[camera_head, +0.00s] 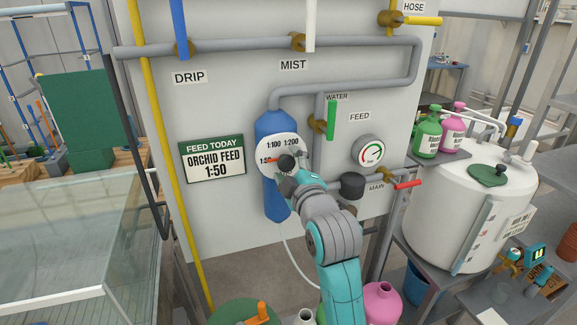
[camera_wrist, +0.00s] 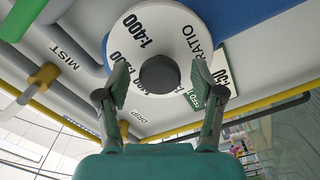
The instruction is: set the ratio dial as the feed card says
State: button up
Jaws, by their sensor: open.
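The feed card (camera_head: 212,163) on the white panel reads "FEED TODAY, ORCHID FEED 1:50". The ratio dial (camera_head: 270,145) is a white disc on a blue cylinder (camera_head: 269,122), marked 1:100 and 1:200 at its top. A small red mark shows left of its black knob (camera_head: 286,162), over a partly covered label starting "1:5". In the wrist view the dial (camera_wrist: 188,28) shows 1:400 and RATIO, and the knob (camera_wrist: 159,75) lies between the fingertips. My gripper (camera_wrist: 159,84) is open, one finger on each side; contact cannot be told. My gripper (camera_head: 285,176) hides the dial's lower part.
Grey pipes (camera_head: 240,45) and valves surround the dial. A gauge (camera_head: 369,152) and a red-handled valve (camera_head: 407,184) are to its right. A white tank (camera_head: 455,215) stands at right, a glass-topped bench (camera_head: 65,250) at left. A yellow pipe (camera_head: 166,150) runs down the panel's left.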

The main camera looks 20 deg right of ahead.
jog(key=s, duration=1.1)
jog(key=shift+s, duration=0.35)
jog(key=s+f+m+g, duration=0.1)
jog(key=s+f+m, duration=0.2)
jog(key=s+f, duration=0.7)
jog(key=s+f+m+g, duration=0.1)
jog(key=s+f+m, duration=0.35)
jog(key=f, duration=0.85)
jog(key=s+f+m, duration=0.2)
jog(key=s+f, duration=0.1)
jog(key=s, duration=1)
jog(key=s+f+m+g, duration=0.1)
jog(key=s+f+m, duration=0.1)
jog(key=s, duration=1.1)
jog(key=shift+s+f+m, duration=0.3)
jog(key=shift+f+m, duration=0.05)
jog(key=shift+f, duration=0.05)
jog(key=shift+a, duration=0.1)
